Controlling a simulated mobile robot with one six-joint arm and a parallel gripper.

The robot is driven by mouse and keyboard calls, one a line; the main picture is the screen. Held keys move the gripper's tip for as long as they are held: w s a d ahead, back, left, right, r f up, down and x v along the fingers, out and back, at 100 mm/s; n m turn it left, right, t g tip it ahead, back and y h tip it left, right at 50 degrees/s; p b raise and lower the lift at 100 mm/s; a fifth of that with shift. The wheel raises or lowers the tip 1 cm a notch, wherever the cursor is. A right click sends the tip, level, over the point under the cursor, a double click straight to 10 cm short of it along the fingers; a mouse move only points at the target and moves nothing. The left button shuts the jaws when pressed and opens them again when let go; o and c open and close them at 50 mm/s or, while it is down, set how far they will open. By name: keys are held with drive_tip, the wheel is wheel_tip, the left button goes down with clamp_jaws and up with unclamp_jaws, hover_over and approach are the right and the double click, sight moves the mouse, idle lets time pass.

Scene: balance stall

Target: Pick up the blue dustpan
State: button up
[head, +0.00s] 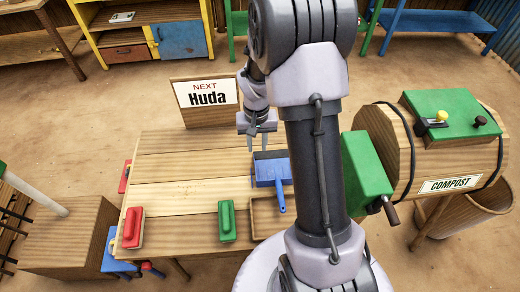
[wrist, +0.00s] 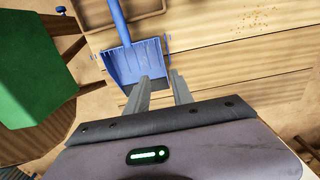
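The blue dustpan (head: 268,168) lies at the right side of the wooden table, its handle (head: 281,201) pointing toward me over a shallow wooden tray. In the wrist view its pan (wrist: 130,64) shows near the top middle, with the handle running up out of frame. My gripper (head: 257,143) is above the table by the pan's far edge. Its two fingers (wrist: 160,82) are apart with nothing between them; one overlaps the pan's edge in the wrist view. I cannot tell the exact height gap.
The shallow tray (head: 258,222) sits under the handle. A green brush (head: 227,220) and a red brush (head: 135,227) lie to the left. A "Huda" sign (head: 206,93) stands behind the table. A compost drum (head: 432,165) with a green box (head: 366,165) is close right.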

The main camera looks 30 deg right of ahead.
sight(272, 168)
drive_tip(key=f+b, duration=0.1)
drive_tip(key=f, duration=0.2)
drive_tip(key=f+b, duration=0.1)
drive_tip(key=f, duration=0.3)
drive_tip(key=f+b, duration=0.1)
drive_tip(key=f, duration=0.2)
drive_tip(key=shift+s+a+f+b, duration=0.15)
drive_tip(key=shift+s+f+b, duration=0.2)
drive_tip(key=shift+s+b, duration=0.05)
drive_tip(key=f+b, duration=0.2)
drive_tip(key=f, duration=0.1)
drive_tip(key=w+f+b, duration=0.1)
drive_tip(key=f, duration=0.1)
drive_tip(key=shift+a+f, duration=0.2)
drive_tip(key=shift+r, duration=0.15)
clamp_jaws()
